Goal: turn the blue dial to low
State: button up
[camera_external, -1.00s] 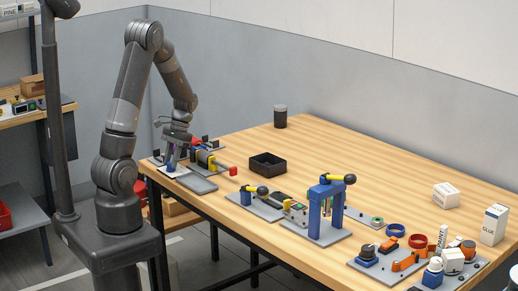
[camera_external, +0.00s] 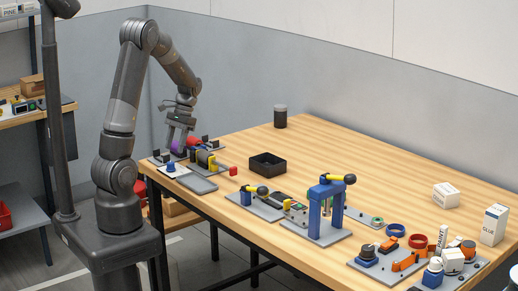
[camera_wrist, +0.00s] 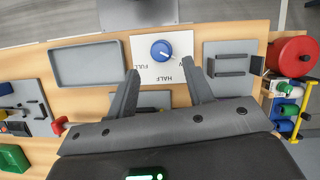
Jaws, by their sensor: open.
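The blue dial (camera_wrist: 161,50) sits on a white plate (camera_wrist: 147,74) in the wrist view. FULL is printed at its lower left and HALF below it; a further label at the right is mostly hidden by a finger. The dial's pointer is too small to read surely. In the external view the dial (camera_external: 171,168) is at the table's far left corner. My gripper (camera_wrist: 160,72) is open and empty, its two fingers apart on either side of the dial's lower edge in the picture. In the external view my gripper (camera_external: 178,150) is above and behind the dial, not touching it.
A grey tray (camera_wrist: 88,65) lies beside the dial plate, and a grey plate with a black handle (camera_wrist: 232,65) is on the other side. A red spool (camera_wrist: 292,52) is at the right. A black bin (camera_external: 267,164) and a blue press (camera_external: 327,208) stand farther along the table.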

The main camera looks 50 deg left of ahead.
aim_at(171, 167)
jog(key=v, duration=0.5)
jog(key=shift+a, duration=0.1)
jog(key=shift+n+h, duration=0.3)
jog(key=shift+n, duration=0.3)
jog(key=x, duration=1)
jog(key=shift+s+a+f, duration=0.15)
jog(key=shift+a+f, duration=0.05)
jog(key=shift+f, duration=0.15)
jog(key=shift+c, duration=0.5)
